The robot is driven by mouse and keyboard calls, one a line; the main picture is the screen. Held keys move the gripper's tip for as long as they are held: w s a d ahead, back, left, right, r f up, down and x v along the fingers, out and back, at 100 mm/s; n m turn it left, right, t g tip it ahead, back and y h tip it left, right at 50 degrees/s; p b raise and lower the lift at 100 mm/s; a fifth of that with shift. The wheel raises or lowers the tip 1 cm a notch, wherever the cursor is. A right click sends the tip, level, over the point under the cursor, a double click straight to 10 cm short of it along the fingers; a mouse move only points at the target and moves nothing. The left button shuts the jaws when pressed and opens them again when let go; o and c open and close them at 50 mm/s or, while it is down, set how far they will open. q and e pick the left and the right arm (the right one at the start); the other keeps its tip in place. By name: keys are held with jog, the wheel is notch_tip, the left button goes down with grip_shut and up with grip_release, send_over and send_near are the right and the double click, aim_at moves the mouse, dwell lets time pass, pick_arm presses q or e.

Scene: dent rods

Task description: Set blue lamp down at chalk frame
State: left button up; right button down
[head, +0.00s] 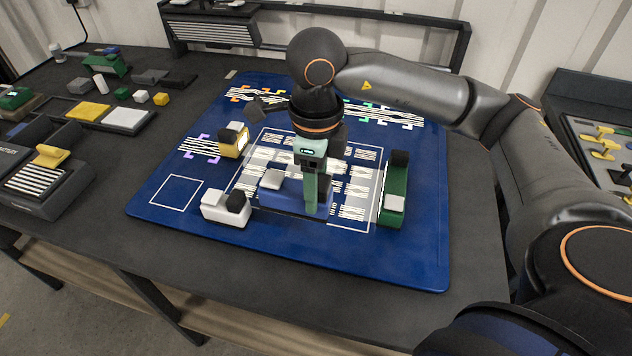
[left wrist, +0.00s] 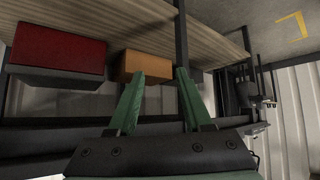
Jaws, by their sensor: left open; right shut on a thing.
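The blue lamp (head: 283,194), a blue block with a pale part on top, is at the middle of the blue mat. My right gripper (head: 313,200) is shut on it from above and hides part of it. Whether the lamp touches the mat I cannot tell. A small empty white-outlined square (head: 175,192), which looks like the chalk frame, is on the mat's left part, left of the lamp. A larger white outline surrounds the striped middle area. My left gripper (left wrist: 160,88) is open and empty in the left wrist view, out of the head view.
A white lamp (head: 224,210) stands between the square and the blue lamp. A yellow lamp (head: 233,141) stands behind it, and a green lamp (head: 393,194) at right. A red box (left wrist: 58,55) and an orange box (left wrist: 142,66) are near my left gripper. The blue mat (head: 400,268) is bare in front.

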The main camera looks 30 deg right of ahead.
notch_tip(320, 180, down, 4)
jog(key=b, duration=0.2)
jog(key=shift+f+b, duration=0.15)
jog(key=shift+b, duration=0.2)
jog(key=shift+f+b, duration=0.55)
jog(key=shift+f, duration=0.65)
jog(key=shift+f+b, duration=0.45)
jog(key=shift+b, duration=0.1)
pick_arm(q)
jog(key=f, duration=0.1)
jog(key=w+d+f, duration=0.1)
jog(key=f, duration=0.1)
jog(key=shift+w+d+f, duration=0.15)
jog(key=shift+d+f, duration=0.1)
jog(key=shift+d, duration=0.15)
jog(key=shift+s+a+f+b, duration=0.1)
jog(key=shift+s+f+b, duration=0.1)
jog(key=shift+f+b, duration=0.45)
pick_arm(e)
jog(key=shift+f, duration=0.55)
jog(key=shift+c, duration=0.6)
grip_release()
pick_arm(q)
jog(key=shift+h, duration=0.3)
